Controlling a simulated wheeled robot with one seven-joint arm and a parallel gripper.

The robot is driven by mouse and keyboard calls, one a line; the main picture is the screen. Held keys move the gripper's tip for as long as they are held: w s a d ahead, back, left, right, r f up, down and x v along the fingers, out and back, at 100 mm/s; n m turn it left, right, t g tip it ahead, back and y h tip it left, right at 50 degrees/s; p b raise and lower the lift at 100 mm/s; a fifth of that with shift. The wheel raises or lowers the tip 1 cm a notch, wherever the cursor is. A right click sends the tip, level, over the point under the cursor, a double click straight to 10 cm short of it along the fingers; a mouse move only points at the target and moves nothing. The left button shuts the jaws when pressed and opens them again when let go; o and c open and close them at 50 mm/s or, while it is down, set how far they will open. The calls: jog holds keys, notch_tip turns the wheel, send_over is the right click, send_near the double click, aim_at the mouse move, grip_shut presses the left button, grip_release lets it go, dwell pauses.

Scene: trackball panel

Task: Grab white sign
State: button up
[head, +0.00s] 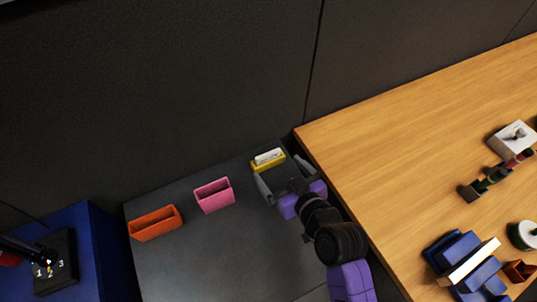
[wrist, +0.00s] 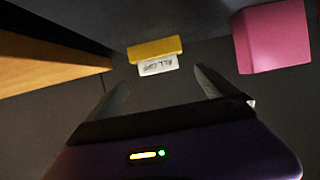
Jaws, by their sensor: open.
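The white sign (head: 268,156) stands in a yellow holder (head: 268,165) on the dark grey surface, near the wall and beside the wooden table's corner. In the wrist view the white sign (wrist: 158,66) shows dark lettering that I cannot read clearly, and the yellow holder (wrist: 155,49) is behind it. My gripper (head: 282,172) is open, its fingers pointing toward the sign. In the wrist view the sign is ahead of and between the two fingertips of my gripper (wrist: 163,78), with nothing held. Whether the fingers flank the sign in depth is hard to tell.
A pink box (head: 214,196) and an orange box (head: 156,224) stand on the dark surface to the left. The wooden table (head: 400,150) rises close on the right. The dark wall (head: 150,100) is behind. A blue box (head: 100,250) stands far left.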

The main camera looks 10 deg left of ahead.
aim_at(269, 155)
jog(key=shift+r+p+x, duration=0.15)
jog(key=shift+p+x, duration=0.1)
jog(key=shift+x, duration=1.4)
jog(key=shift+r+p+x, duration=0.15)
jog(key=shift+p+x, duration=0.1)
jog(key=shift+x, duration=1.45)
jog(key=shift+w, duration=0.15)
jog(key=shift+d, duration=0.1)
jog(key=c, duration=1.4)
jog(key=shift+r, duration=0.15)
